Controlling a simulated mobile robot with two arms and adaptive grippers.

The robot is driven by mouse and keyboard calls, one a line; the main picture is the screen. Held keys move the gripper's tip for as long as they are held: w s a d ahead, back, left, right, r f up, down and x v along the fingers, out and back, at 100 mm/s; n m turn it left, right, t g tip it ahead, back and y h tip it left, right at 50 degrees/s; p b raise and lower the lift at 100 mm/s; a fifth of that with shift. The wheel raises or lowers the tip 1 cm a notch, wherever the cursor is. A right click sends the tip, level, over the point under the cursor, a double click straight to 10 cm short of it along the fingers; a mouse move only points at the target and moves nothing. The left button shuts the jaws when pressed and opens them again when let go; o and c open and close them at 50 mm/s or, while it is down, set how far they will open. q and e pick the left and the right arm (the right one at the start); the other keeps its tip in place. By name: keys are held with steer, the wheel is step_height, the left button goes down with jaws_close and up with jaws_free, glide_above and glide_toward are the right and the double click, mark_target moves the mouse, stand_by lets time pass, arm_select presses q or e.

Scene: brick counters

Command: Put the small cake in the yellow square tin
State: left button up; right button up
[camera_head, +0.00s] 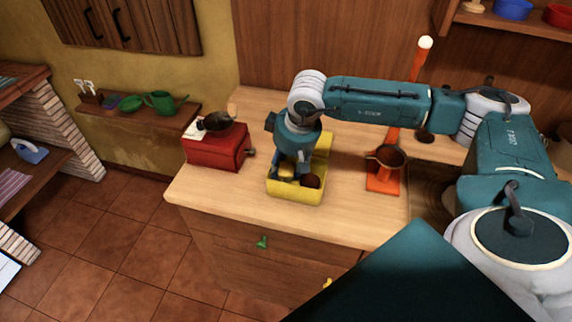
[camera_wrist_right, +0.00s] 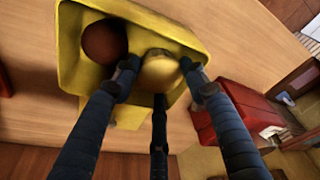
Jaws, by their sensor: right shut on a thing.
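The yellow square tin (camera_head: 297,196) stands on the wooden counter and also shows in the right wrist view (camera_wrist_right: 70,50). A dark brown round thing (camera_head: 312,181) lies inside the tin; it shows too in the right wrist view (camera_wrist_right: 103,41). My right gripper (camera_head: 293,171) reaches down into the tin from above. Its fingers are shut around a small yellowish round thing, which looks like the small cake (camera_wrist_right: 160,71), beside the brown one. I cannot tell whether the cake touches the tin's floor. My left gripper is not in view.
A red box-shaped grinder (camera_head: 213,153) stands left of the tin. An orange stand (camera_head: 383,182) with a brown cup is to the right, near a sink-like recess. The counter's front strip is clear. A wall shelf with a green watering can (camera_head: 160,103) is further left.

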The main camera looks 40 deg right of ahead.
steer(key=shift+f+b, duration=0.45)
steer(key=shift+f, duration=0.05)
steer(key=o, duration=0.9)
steer(key=shift+c, duration=0.2)
steer(key=shift+r, duration=0.1)
steer(key=shift+r+p, duration=0.5)
steer(key=shift+p, duration=0.15)
steer(key=shift+r, duration=0.4)
steer(key=b+v, duration=0.3)
steer(key=v, duration=0.8)
steer(key=shift+s+r, duration=0.2)
steer(key=shift+f, duration=0.1)
